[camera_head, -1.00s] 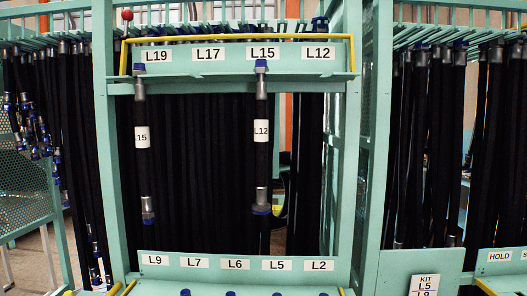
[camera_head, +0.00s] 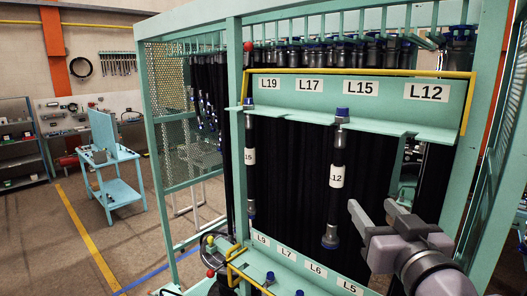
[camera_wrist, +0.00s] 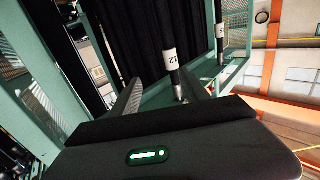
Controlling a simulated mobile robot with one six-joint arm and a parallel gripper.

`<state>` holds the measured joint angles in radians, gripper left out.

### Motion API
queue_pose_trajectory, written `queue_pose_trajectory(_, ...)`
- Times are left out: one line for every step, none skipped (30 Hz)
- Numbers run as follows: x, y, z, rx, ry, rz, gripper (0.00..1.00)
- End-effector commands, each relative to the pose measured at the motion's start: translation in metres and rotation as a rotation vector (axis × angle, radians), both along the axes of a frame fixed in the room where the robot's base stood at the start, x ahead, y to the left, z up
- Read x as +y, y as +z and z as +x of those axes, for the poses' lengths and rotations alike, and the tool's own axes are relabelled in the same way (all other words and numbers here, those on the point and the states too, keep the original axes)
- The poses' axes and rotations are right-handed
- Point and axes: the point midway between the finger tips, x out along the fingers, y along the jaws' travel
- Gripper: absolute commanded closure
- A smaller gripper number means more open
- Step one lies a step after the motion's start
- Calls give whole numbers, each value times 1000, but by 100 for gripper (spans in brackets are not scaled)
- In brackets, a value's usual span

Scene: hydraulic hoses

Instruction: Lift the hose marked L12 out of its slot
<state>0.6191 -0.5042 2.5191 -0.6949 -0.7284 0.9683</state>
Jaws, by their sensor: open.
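The hose marked L12 (camera_head: 336,177) is black with a blue cap, metal end fittings and a white label. It hangs upright in the slot beneath the L15 sign (camera_head: 361,87) on the green rack shelf (camera_head: 390,128). In the wrist view the L12 hose (camera_wrist: 170,58) appears between the two fingers, beyond their tips. My gripper (camera_head: 372,208) is open and empty, to the right of the hose's lower half and apart from it. It also shows in the wrist view (camera_wrist: 162,80).
Another labelled hose (camera_head: 249,157) hangs under the L19 sign (camera_head: 268,83). Dark hoses fill the rack behind. A yellow rail (camera_head: 470,100) and green posts frame the bay. A lower sign panel (camera_head: 290,262) runs below. A blue cart (camera_head: 115,175) stands on open floor at left.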

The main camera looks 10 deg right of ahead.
Motion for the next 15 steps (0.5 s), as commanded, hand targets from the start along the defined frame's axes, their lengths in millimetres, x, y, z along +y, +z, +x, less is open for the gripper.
queue_pose_trajectory(1, 6, 3, -6, 15, -5, 46)
queue_pose_trajectory(2, 5, 6, -8, 24, -7, 46)
queue_pose_trajectory(2, 3, 14, -9, 30, -7, 46)
queue_pose_trajectory(2, 1, 22, -8, 32, -8, 46)
queue_pose_trajectory(1, 0, 31, -8, 32, -7, 46)
queue_pose_trajectory(0, 0, 44, -8, 32, -6, 46)
queue_pose_trajectory(-1, -1, 53, -7, 32, -6, 46)
queue_pose_trajectory(-3, 0, 62, -8, 31, -7, 46)
queue_pose_trajectory(-4, 1, 75, -8, 30, -6, 46)
queue_pose_trajectory(-6, 1, 83, -8, 30, -7, 46)
queue_pose_trajectory(-7, 2, 91, -8, 29, -7, 46)
queue_pose_trajectory(-8, 2, 100, -9, 28, -7, 46)
queue_pose_trajectory(-9, 2, 106, -8, 28, -8, 46)
queue_pose_trajectory(-10, 3, 110, -10, 27, -7, 46)
queue_pose_trajectory(-10, 3, 115, -9, 28, -8, 46)
